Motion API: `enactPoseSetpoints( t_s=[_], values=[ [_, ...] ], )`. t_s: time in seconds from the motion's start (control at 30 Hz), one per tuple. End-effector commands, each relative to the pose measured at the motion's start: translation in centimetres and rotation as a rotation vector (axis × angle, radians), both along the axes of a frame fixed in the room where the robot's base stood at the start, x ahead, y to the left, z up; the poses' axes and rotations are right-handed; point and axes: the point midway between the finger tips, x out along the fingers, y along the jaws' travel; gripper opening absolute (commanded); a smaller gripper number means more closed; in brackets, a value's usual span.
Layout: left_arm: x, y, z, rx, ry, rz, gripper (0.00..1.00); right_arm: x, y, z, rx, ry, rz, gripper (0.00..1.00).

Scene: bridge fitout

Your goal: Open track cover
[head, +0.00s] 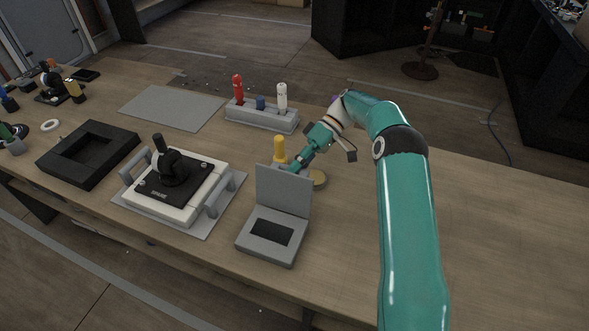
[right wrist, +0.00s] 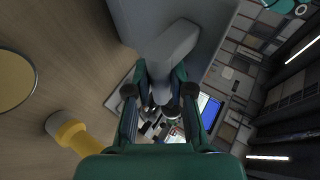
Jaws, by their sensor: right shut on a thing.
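The grey box (head: 270,238) with a dark recessed panel sits near the front of the table. Its grey cover (head: 283,190) stands up at the box's back edge, open and roughly upright. My right gripper (head: 292,168) is behind the cover in the head view, and its fingertips are partly hidden there. In the right wrist view, my right gripper (right wrist: 160,92) is shut on the grey tab (right wrist: 172,50) that projects from the cover (right wrist: 200,14). My left gripper is in neither view.
A yellow-topped peg (head: 280,148) and a round tan disc (head: 318,179) stand close to my right gripper. A white device with a black lever (head: 178,212) is left of the box. A grey holder (head: 262,119) with pens is behind. The table's right side is clear.

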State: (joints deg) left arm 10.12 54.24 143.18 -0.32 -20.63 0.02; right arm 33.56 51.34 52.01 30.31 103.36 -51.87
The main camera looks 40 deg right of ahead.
Motion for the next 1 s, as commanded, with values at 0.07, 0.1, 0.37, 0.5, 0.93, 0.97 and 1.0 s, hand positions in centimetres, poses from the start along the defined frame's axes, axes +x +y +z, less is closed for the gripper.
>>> enactPoseSetpoints(
  t_s=[0.07,0.1,0.37,0.5,0.93,0.97,1.0],
  values=[
    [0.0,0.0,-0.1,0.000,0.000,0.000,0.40,-0.3,0.2,-0.8,0.000,0.017,0.007,0.23],
    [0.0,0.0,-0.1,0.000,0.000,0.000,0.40,-0.3,0.2,-0.8,0.001,0.017,0.007,0.30],
    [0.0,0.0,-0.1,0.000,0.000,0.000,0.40,-0.2,0.1,-0.5,0.001,0.010,0.005,0.47],
    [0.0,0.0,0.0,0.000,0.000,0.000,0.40,-0.2,0.0,-0.3,0.000,0.008,0.002,0.47],
    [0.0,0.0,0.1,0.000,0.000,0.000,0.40,-0.2,0.0,5.2,-0.001,0.003,0.003,0.47],
    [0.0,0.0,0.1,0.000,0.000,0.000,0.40,-0.2,0.0,5.7,-0.002,0.004,0.003,0.47],
    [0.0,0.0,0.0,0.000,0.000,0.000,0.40,-0.2,0.0,6.4,-0.002,0.004,0.003,0.47]
  ],
)
